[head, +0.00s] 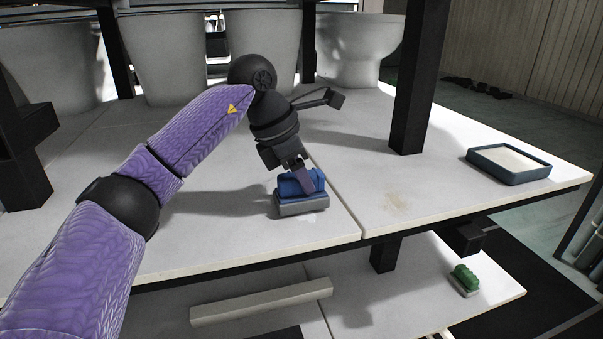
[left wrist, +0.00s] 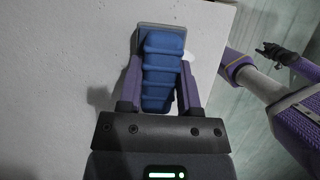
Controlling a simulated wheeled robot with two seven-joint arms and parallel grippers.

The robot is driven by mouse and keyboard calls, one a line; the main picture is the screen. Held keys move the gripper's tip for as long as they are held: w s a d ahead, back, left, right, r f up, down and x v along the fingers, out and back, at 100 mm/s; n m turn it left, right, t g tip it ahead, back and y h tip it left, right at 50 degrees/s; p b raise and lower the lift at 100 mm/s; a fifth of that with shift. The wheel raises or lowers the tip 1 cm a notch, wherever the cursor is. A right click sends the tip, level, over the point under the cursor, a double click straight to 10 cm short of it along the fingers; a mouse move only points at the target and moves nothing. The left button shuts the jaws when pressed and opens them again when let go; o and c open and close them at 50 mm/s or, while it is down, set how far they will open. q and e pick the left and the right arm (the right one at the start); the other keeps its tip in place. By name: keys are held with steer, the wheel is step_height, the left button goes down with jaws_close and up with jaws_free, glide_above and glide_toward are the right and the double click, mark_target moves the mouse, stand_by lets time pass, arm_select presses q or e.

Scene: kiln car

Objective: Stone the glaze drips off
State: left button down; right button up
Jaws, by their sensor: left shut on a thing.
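A stone block with a ribbed blue grip (head: 300,187) and a grey base stands on the pale kiln shelf (head: 215,228), near its front edge and beside the seam. My left gripper (head: 299,172) is shut on the blue grip from above. The left wrist view shows the blue grip (left wrist: 163,75) between both fingers. The base seems to touch the shelf, but I cannot be sure.
A blue-rimmed tray (head: 511,176) with pale contents stands at the right end. A black post (head: 413,105) rises from the right slab. Large white toilets (head: 361,48) stand behind. A green brush (head: 466,279) and a pale bar (head: 262,301) lie on the lower shelf.

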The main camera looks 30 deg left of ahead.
arm_select(q)
steer(key=shift+f, duration=0.35)
stand_by(0.3)
steer(key=shift+s+d+b, duration=0.2)
steer(key=shift+d+b, duration=0.05)
steer(key=shift+b, duration=0.25)
steer(key=shift+s+d+f+b, duration=0.1)
steer(key=shift+s+d+b, duration=0.5)
steer(key=shift+s+d, duration=0.25)
steer(key=shift+s+d+b, duration=0.45)
steer(key=shift+s+d, duration=0.25)
steer(key=shift+d, duration=0.25)
